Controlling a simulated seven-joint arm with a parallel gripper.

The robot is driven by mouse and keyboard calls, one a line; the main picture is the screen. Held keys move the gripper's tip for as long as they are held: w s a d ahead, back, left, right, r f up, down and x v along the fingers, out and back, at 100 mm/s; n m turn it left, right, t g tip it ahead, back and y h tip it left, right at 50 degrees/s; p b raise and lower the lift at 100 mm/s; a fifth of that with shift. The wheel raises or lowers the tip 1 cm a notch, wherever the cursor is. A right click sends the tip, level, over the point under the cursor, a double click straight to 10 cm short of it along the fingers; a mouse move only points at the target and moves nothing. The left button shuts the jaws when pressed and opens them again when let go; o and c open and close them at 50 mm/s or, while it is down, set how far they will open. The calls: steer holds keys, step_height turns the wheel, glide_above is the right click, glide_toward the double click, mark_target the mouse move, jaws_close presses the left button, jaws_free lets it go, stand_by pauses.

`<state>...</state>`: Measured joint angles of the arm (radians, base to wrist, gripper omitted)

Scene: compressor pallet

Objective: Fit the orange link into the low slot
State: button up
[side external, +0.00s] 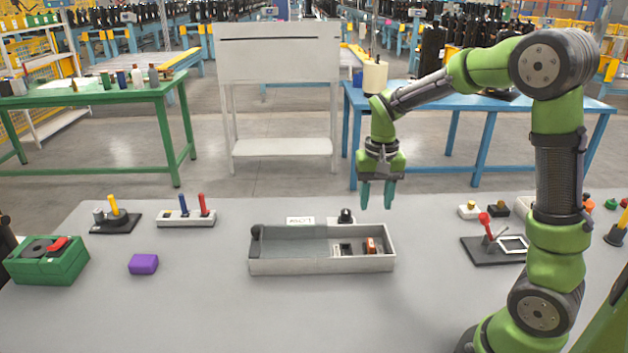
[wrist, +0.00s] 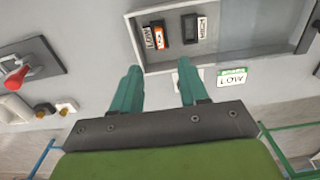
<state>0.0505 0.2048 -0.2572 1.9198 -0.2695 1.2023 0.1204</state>
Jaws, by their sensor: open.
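The orange link (side external: 370,245) stands in the right part of a long grey tray (side external: 320,266), at a dark slot piece. My gripper (side external: 376,196) is open and empty, pointing down, above and behind the tray's right part. Its teal fingers (wrist: 160,82) are apart.
A card reading LOW (side external: 300,221) lies behind the tray, with a black knob (side external: 346,215) beside it. A red-lever fixture (side external: 487,228) stands right. A purple block (side external: 143,264) and green box (side external: 47,262) stand left. The front table is clear.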

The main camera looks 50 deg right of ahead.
step_height(320, 180, up, 5)
steer(key=shift+r, duration=0.1)
stand_by(0.4)
steer(key=s+a+r+n+t+y, duration=0.1)
steer(key=s+a+r+n+t, duration=0.1)
steer(key=s+a, duration=0.4)
steer(key=s+a+r+n+t+y, duration=0.1)
steer(key=s+a+r+n+t, duration=0.1)
steer(key=s+a+t, duration=0.3)
steer(key=shift+s+a+r+n, duration=0.3)
steer(key=shift+s+a+n, duration=0.15)
steer(key=shift+a, duration=0.8)
steer(key=shift+w, duration=0.1)
